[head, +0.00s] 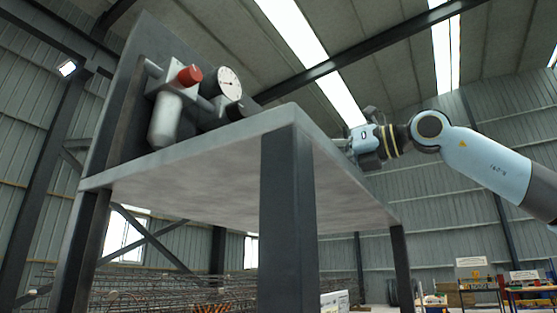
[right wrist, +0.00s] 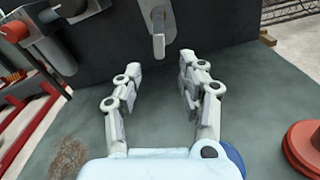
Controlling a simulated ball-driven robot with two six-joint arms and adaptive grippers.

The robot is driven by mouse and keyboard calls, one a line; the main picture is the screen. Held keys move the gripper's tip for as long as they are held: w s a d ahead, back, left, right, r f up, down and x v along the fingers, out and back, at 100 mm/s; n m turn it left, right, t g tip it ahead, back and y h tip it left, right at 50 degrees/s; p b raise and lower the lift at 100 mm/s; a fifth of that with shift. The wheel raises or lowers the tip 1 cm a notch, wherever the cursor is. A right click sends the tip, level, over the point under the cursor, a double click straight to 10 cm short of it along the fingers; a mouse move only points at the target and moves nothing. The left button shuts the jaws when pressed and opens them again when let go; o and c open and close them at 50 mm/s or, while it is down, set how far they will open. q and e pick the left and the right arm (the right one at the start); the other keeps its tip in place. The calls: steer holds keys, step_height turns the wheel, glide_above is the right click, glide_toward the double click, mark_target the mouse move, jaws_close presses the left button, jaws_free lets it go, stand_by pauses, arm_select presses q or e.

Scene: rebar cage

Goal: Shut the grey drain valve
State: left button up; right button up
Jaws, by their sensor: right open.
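In the right wrist view, a grey lever-like handle (right wrist: 158,38) hangs down in front of a dark upright panel, at top centre. It looks like the grey drain valve; its upper end is cut off by the frame. My right gripper (right wrist: 160,75) is open and empty, its two fingers pointing towards the handle, one on either side of its line and apart from it. In the head view, my right gripper (head: 368,140) is at the right edge of the raised bench; its fingertips and the valve are hidden there. My left gripper is not in view.
The bench (head: 250,128) carries a dark panel (head: 125,90) with a grey unit, a red knob (head: 189,75) and a round gauge (head: 229,82). In the wrist view, a red stepped object (right wrist: 303,148) stands right of the gripper. Grey cylinders (right wrist: 45,40) are at the left.

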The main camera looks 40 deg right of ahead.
steer(key=p+x, duration=0.8)
steer(key=x, duration=0.2)
steer(key=shift+s, duration=0.15)
steer(key=shift+c, duration=0.2)
steer(key=shift+r, duration=0.1)
jaws_close()
